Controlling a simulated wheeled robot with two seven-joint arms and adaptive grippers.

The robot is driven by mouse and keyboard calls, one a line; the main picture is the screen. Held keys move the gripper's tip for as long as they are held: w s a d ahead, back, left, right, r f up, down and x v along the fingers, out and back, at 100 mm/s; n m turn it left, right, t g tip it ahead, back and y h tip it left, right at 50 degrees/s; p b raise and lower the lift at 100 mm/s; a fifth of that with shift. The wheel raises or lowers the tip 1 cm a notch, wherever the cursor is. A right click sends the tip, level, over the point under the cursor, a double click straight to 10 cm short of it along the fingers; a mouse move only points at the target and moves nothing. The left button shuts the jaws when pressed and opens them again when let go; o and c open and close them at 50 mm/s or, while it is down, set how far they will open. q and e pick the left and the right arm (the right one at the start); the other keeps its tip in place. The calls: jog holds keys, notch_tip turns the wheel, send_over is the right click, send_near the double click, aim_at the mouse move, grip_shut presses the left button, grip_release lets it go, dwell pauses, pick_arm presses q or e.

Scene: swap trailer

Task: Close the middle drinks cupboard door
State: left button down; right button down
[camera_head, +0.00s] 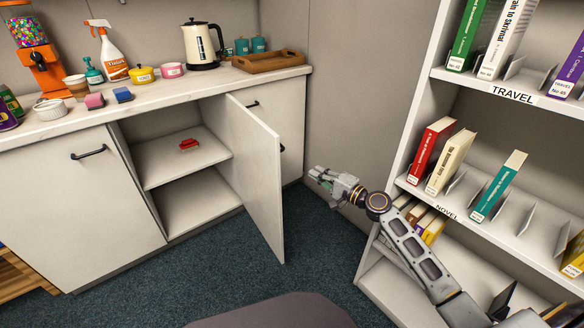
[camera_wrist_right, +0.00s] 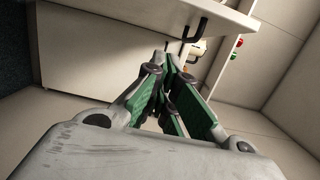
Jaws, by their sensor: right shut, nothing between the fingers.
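The middle drinks cupboard door (camera_head: 257,172) is a pale panel that stands open, swung out toward the room from the right side of its opening. A dark handle (camera_head: 282,148) shows at its outer edge. The cupboard inside (camera_head: 180,160) has a shelf with a small red item (camera_head: 189,144) on it. My right gripper (camera_head: 316,176) is shut and empty, to the right of the door and apart from it. In the right wrist view its green-padded fingers (camera_wrist_right: 168,62) are together, with pale cupboard fronts and a dark handle (camera_wrist_right: 195,30) beyond. My left gripper is not in view.
The counter (camera_head: 60,127) holds a kettle (camera_head: 202,45), a wooden tray (camera_head: 268,61), a spray bottle (camera_head: 110,52) and a candy dispenser (camera_head: 38,55). A white bookshelf (camera_head: 405,150) stands close on the right, beside my right arm. Carpet (camera_head: 225,275) in front is clear.

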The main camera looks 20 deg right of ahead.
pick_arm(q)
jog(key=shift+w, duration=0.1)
pick_arm(e)
jog(key=shift+w, duration=0.1)
